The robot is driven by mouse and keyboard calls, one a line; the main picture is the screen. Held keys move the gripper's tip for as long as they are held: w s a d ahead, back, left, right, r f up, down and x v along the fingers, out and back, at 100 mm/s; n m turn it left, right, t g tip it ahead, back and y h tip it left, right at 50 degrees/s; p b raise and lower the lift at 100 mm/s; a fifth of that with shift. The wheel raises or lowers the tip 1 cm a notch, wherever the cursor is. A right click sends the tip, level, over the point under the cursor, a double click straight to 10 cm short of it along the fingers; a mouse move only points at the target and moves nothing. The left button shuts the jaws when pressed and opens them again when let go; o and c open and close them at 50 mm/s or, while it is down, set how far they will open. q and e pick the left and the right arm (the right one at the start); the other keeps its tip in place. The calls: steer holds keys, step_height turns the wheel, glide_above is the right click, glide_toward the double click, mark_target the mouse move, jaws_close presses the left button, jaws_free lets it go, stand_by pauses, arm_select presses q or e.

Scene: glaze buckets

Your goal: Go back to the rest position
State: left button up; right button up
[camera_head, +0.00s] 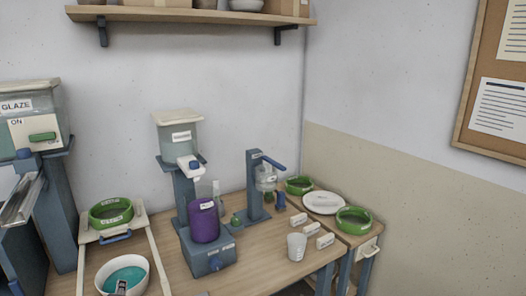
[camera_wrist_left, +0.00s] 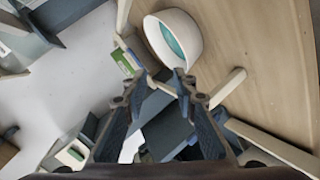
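My left gripper (camera_wrist_left: 162,76) shows in the left wrist view with its two fingers apart and nothing between them. A white bowl (camera_wrist_left: 193,28) with teal glaze lies beyond the fingertips there. In the head view the same bowl (camera_head: 143,272) is at the lower left. A small dark part overlaps its front edge; I cannot tell whether it is my gripper. My right gripper is not in view.
A glaze dispenser (camera_head: 40,135) stands at the left, near a green ring-shaped bowl (camera_head: 111,220). A purple container (camera_head: 204,222) sits on the middle dispenser's base (camera_head: 208,258). A white cup (camera_head: 297,247), white plate (camera_head: 324,203) and green bowls (camera_head: 354,221) are on the right.

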arm_select(q)
steer(key=s+d+f+m+g+h, duration=0.2)
steer(key=s+d+f+m+g, duration=0.15)
steer(key=s+d+m, duration=0.55)
steer(key=s+d+f+m+g+h, duration=0.25)
steer(key=s+f+m, duration=0.2)
steer(key=s, duration=0.85)
steer(key=s+d+f+m+g+h, duration=0.2)
steer(key=s+d+f+m, duration=0.4)
steer(key=s, duration=0.5)
step_height(320, 180, down, 29)
steer(key=g+b, duration=0.1)
steer(key=b, duration=0.4)
steer(key=s+a+f+b, duration=0.1)
steer(key=s+f+b, duration=0.1)
steer(key=s+f, duration=0.7)
steer(key=s+a+f+g+b, duration=0.1)
steer(key=s+a+f+b, duration=0.1)
steer(key=s+f, duration=0.7)
step_height(320, 180, down, 4)
steer(key=shift+s+f+m+b, duration=0.1)
steer(key=shift+s+m+b, duration=0.05)
steer(key=shift+m+b, duration=0.3)
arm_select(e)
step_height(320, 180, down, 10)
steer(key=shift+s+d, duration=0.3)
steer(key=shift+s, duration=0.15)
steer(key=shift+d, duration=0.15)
